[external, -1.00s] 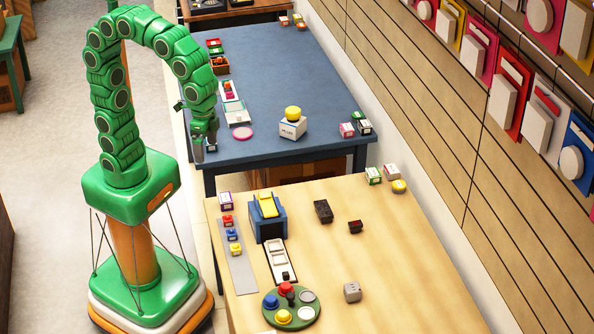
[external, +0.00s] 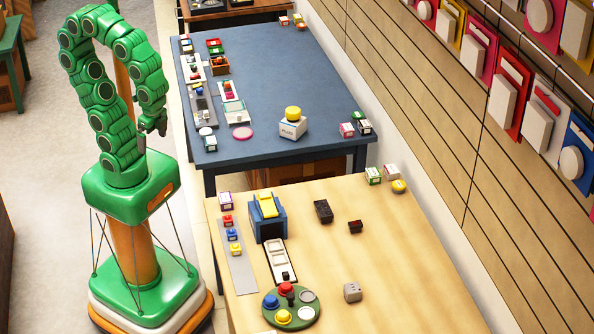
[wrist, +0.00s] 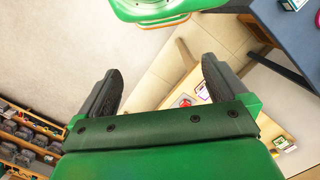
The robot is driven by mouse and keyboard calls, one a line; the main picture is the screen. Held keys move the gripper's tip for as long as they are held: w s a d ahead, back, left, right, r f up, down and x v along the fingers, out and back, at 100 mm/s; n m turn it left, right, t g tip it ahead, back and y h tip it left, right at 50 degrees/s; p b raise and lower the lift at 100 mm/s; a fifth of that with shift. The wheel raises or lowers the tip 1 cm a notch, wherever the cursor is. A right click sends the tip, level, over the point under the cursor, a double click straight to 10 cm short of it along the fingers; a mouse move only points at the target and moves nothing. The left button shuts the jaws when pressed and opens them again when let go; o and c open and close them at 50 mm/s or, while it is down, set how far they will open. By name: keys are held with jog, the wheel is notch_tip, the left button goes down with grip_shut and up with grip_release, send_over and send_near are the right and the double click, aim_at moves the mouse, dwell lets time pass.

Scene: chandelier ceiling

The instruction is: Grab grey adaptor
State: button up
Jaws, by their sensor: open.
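My gripper (external: 152,137) hangs open and empty in the air above my base, left of both tables. In the wrist view my gripper (wrist: 160,66) shows its two dark fingers wide apart with only floor and distant furniture between them. A small grey block (external: 352,291) sits alone on the wooden table, right of the green round tray (external: 301,319). I cannot tell whether this block is the grey adaptor. My gripper is far from it and touches nothing.
The wooden table (external: 420,265) also holds a blue machine (external: 269,224), dark blocks and small boxes. The blue table (external: 262,85) behind carries a white box with a yellow top (external: 292,122), trays and small items along its left edge. Free floor lies left of my base.

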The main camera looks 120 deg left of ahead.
jog(key=c, duration=0.4)
jog(key=w+d+n+t+h, duration=0.1)
jog(key=w+d+n+h, duration=0.3)
jog(key=w, duration=0.9)
jog(key=w+d+f+n+t+h, duration=0.1)
jog(key=w+d+n+h, duration=0.15)
jog(key=w+d, duration=0.7)
jog(key=w+d+n+t+h, duration=0.15)
jog(key=w+n, duration=0.25)
jog(key=w, duration=1.3)
jog(key=n+t, duration=0.7)
jog(key=n, duration=1)
send_near(353, 290)
jog(key=f, duration=0.1)
jog(key=w+f, duration=0.1)
jog(key=shift+f+m+h, duration=0.25)
jog(key=shift+f+h, duration=0.05)
jog(key=shift+f, duration=0.1)
jog(key=shift+x, duration=3.9)
